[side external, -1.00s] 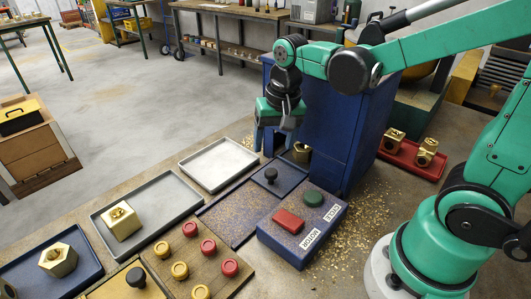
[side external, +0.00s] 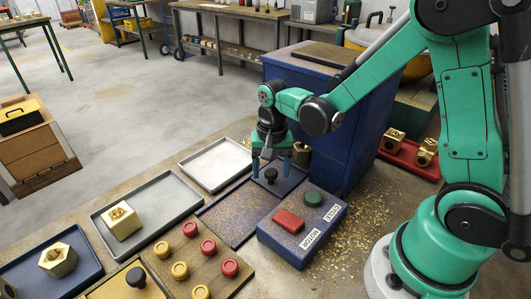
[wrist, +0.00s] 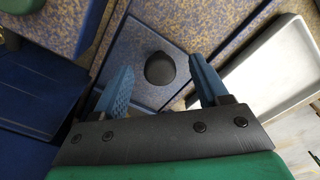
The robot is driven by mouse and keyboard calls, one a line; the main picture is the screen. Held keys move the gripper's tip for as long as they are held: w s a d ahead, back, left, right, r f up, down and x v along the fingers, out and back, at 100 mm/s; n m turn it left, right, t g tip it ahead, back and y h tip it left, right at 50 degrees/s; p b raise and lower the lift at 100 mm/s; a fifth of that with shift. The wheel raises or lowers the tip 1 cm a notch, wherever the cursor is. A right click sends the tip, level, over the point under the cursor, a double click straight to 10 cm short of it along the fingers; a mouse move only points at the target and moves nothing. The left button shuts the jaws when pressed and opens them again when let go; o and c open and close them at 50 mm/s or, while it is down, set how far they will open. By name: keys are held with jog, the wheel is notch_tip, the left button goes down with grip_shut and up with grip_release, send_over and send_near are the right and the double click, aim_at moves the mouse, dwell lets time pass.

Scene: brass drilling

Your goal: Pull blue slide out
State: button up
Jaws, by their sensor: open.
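The blue slide (side external: 286,182) is a flat blue plate with a black round knob (side external: 271,175), set at the foot of the tall blue machine (side external: 325,115). In the wrist view the knob (wrist: 160,68) stands on the slide (wrist: 127,60), ahead of and between my fingers. My gripper (side external: 270,165) is open, with its blue fingers pointing down around the knob's place. The wrist view shows the open gripper (wrist: 160,82) too, with nothing held. Whether the fingers are level with the knob I cannot tell. A brass piece (side external: 302,154) sits behind the slide, partly hidden.
A blue motor box (side external: 302,235) with red and green buttons stands at the front right of the slide. An empty white tray (side external: 212,164) lies to the left. A chip-covered blue track (side external: 232,213) runs in front. A red tray (side external: 410,163) with brass parts is at right.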

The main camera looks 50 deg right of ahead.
grip_shut()
dwell(1.4)
